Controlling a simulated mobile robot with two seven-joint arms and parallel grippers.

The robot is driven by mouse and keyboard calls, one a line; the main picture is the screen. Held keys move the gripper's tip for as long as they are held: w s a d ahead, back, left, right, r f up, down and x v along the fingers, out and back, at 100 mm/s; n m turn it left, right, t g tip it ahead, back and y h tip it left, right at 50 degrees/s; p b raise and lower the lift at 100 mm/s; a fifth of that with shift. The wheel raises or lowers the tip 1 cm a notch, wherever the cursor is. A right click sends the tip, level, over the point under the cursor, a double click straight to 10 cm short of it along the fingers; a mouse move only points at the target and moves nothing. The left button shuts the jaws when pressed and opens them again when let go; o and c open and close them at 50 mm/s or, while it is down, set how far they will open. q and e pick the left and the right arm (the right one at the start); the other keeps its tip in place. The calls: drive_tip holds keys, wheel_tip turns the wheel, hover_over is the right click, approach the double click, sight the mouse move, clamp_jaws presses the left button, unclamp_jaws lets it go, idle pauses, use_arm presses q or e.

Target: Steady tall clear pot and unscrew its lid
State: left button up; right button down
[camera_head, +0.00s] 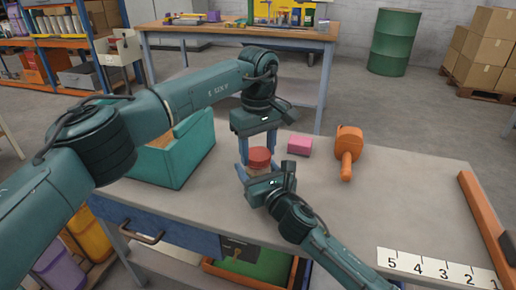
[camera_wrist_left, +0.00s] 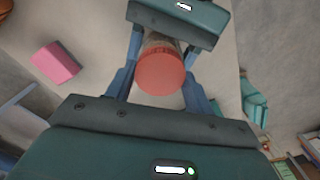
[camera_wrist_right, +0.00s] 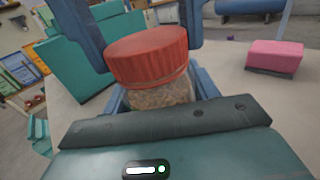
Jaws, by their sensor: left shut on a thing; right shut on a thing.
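The tall clear pot stands on the grey bench; it has a ribbed red lid (camera_head: 259,158), and its body (camera_wrist_right: 162,95) shows brownish grainy contents. My left gripper (camera_head: 258,163) comes down from above, its blue fingers on either side of the lid, shut on it. The lid also shows in the left wrist view (camera_wrist_left: 160,72). My right gripper (camera_wrist_right: 160,98) reaches in low from the front, shut on the pot's body under the lid. It hides most of the lower pot in the head view.
A pink block (camera_head: 300,145) lies close to the pot's right. An orange mallet-like tool (camera_head: 348,150) lies farther right. A teal bin (camera_head: 180,160) stands to the left. A numbered strip (camera_head: 432,268) and an orange rail (camera_head: 486,222) are at the right.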

use_arm(q)
drive_tip(key=n, duration=1.9)
drive_tip(key=shift+n, duration=0.3)
drive_tip(key=n, duration=0.8)
drive_tip(key=shift+r+n, duration=0.1)
drive_tip(key=shift+n, duration=0.2)
drive_tip(key=n, duration=0.9)
